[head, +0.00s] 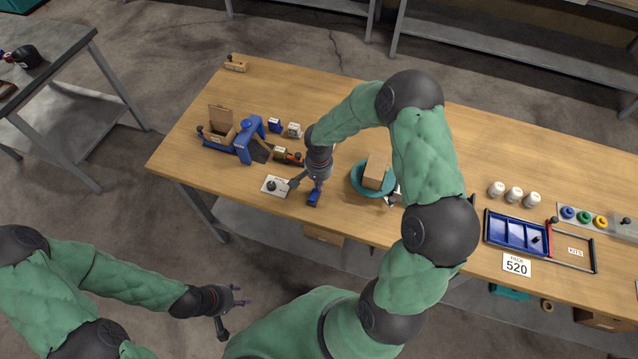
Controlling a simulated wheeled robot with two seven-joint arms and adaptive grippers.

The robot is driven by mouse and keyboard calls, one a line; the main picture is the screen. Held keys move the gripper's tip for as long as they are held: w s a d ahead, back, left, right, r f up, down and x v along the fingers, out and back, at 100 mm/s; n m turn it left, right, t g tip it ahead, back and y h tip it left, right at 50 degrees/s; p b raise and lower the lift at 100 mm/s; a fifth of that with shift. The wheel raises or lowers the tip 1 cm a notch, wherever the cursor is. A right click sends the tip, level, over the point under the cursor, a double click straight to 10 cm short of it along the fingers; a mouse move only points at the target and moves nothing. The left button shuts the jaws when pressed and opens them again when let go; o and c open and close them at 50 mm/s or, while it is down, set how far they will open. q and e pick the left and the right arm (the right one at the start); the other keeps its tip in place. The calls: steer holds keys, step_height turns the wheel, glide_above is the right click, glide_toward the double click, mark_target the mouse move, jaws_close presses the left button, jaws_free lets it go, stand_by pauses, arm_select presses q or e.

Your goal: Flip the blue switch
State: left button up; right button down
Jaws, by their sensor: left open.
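A small blue piece (314,198), which may be the blue switch, lies near the front edge of the wooden table. A white plate with a black knob (272,186) sits to its left. My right gripper (305,186) points down over the table between the two, with its fingers spread apart. One fingertip overlaps the blue piece in the picture; whether they touch I cannot tell. My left gripper (234,306) is open and empty, low in front of the table and away from everything on it.
A blue tool (248,135) and an open cardboard box (221,120) stand at the left. A teal bowl (358,182) with a brown box (376,170) is close to my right arm. White jars (514,194), a blue tray (516,233) and a button panel (585,217) are at the right.

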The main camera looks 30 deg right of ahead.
steer(key=shift+r, duration=0.45)
steer(key=shift+w+d+r+p, duration=0.1)
steer(key=shift+d+r+p, duration=0.05)
steer(key=shift+r+p, duration=0.3)
steer(key=r, duration=0.1)
steer(key=r+p, duration=0.1)
steer(key=r, duration=0.1)
steer(key=shift+w+d, duration=0.25)
steer(key=shift+w, duration=0.05)
step_height(320, 180, up, 10)
steer(key=w+d, duration=0.1)
steer(key=d, duration=0.1)
steer(key=shift+w+f+p, duration=0.2)
steer(key=shift+p, duration=0.25)
steer(key=shift+a, duration=0.1)
